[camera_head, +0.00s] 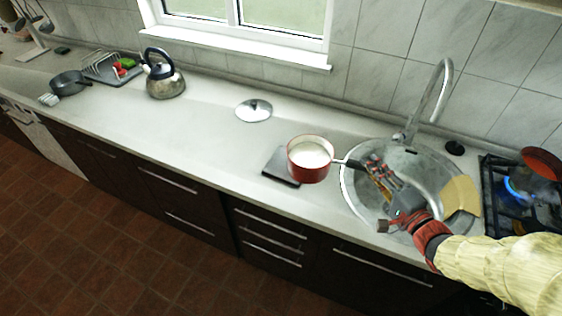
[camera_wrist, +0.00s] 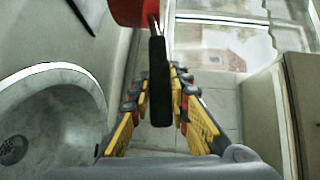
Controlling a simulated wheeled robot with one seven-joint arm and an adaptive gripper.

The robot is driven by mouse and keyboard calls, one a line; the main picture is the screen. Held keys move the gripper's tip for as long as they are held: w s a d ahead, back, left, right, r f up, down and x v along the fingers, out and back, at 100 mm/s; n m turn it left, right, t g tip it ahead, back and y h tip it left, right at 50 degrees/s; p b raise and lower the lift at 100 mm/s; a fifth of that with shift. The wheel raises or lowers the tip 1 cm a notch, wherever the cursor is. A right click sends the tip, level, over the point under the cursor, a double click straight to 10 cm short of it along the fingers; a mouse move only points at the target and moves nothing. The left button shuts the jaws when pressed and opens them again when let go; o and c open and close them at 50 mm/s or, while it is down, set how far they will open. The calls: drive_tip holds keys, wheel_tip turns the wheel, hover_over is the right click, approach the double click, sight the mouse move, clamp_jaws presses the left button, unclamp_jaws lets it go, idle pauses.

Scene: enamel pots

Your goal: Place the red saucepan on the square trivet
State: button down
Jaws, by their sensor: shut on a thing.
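My gripper (camera_head: 368,166) is shut on the saucepan's black handle, to the right of the pan and by the sink's left side. In the wrist view, the handle (camera_wrist: 160,95) runs between the yellow-and-grey fingers, and only part of the red pan (camera_wrist: 132,12) shows at the top.
The sink (camera_head: 352,200) with its tall tap (camera_head: 441,90) lies under my arm. A hob with a blue flame (camera_head: 512,187) is at the right. A lid (camera_head: 253,110) lies behind the trivet, and a kettle (camera_head: 165,84) stands further left. The counter between is clear.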

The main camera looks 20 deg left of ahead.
drive_tip(key=shift+w+a, duration=0.2)
drive_tip(key=shift+a, duration=0.05)
drive_tip(key=w+a+f+b, duration=0.9)
drive_tip(key=w+f, duration=0.1)
drive_tip(key=f, duration=0.2)
drive_tip(key=shift+w+f, duration=0.25)
drive_tip(key=shift+f, duration=0.05)
drive_tip(key=c, duration=2.1)
unclamp_jaws()
drive_tip(key=shift+f, duration=0.3)
drive_tip(key=shift+c, duration=0.2)
drive_tip(key=o, duration=0.4)
drive_tip(key=shift+o, duration=0.3)
